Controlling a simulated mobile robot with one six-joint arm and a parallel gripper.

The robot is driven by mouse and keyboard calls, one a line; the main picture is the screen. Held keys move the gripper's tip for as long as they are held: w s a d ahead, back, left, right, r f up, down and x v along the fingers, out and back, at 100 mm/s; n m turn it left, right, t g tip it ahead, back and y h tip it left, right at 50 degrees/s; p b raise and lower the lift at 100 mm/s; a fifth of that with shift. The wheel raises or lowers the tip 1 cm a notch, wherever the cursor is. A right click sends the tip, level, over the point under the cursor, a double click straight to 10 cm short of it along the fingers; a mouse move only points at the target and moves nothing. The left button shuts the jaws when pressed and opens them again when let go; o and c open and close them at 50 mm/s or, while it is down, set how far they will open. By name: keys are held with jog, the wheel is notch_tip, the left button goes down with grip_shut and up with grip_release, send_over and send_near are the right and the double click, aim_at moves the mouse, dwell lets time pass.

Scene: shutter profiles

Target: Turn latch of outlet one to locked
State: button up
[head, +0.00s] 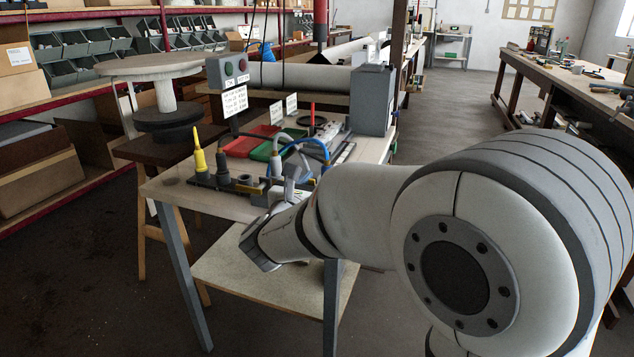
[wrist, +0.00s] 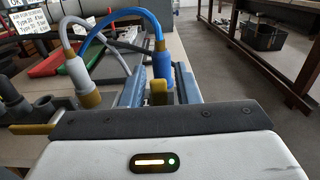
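My gripper (head: 287,190) is at the near edge of the workbench, by a row of outlets. In the wrist view its two fingers (wrist: 158,92) stand apart, with a yellow latch-like piece (wrist: 158,90) showing between them; I cannot tell whether they touch it. Just behind is a blue plug (wrist: 162,66) with a blue hose. Left of it stands a grey plug with a yellow collar (wrist: 88,84). Another yellow lever (wrist: 34,129) lies at the left, beside dark sockets (wrist: 45,108).
A yellow plug (head: 199,158) stands upright at the bench's left end. Red (head: 240,147) and green (head: 270,148) trays, a button box (head: 228,70) and an instruction sign (head: 235,101) are behind. A grey box (head: 371,98) stands at the bench's right end.

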grip_shut()
jog(key=shift+d, duration=0.2)
jog(key=shift+a+f, duration=0.1)
jog(key=shift+a, duration=0.1)
jog(key=shift+a+n+b, duration=0.1)
jog(key=shift+n+b, duration=0.2)
jog(key=n+b, duration=0.1)
jog(key=n, duration=0.1)
jog(key=a+n+b, duration=0.1)
jog(key=n, duration=0.2)
jog(key=w+a+f+n, duration=0.1)
jog(key=n, duration=0.2)
jog(key=shift+a+f+b, duration=0.1)
jog(key=shift+a+b, duration=0.1)
jog(key=shift+b, duration=0.2)
jog(key=n, duration=0.2)
jog(key=f+n, duration=0.1)
jog(key=a+n, duration=0.1)
jog(key=n, duration=0.1)
jog(key=shift+w+f+n+p, duration=0.1)
jog(key=shift+f+n+p, duration=0.1)
jog(key=shift+n+p, duration=0.1)
jog(key=shift+f+n+p, duration=0.2)
jog(key=shift+f+n, duration=0.15)
jog(key=shift+n, duration=0.6)
jog(key=shift+f+n+p, duration=0.2)
jog(key=shift+f+n, duration=0.1)
jog(key=shift+n, duration=0.65)
jog(key=shift+f, duration=0.1)
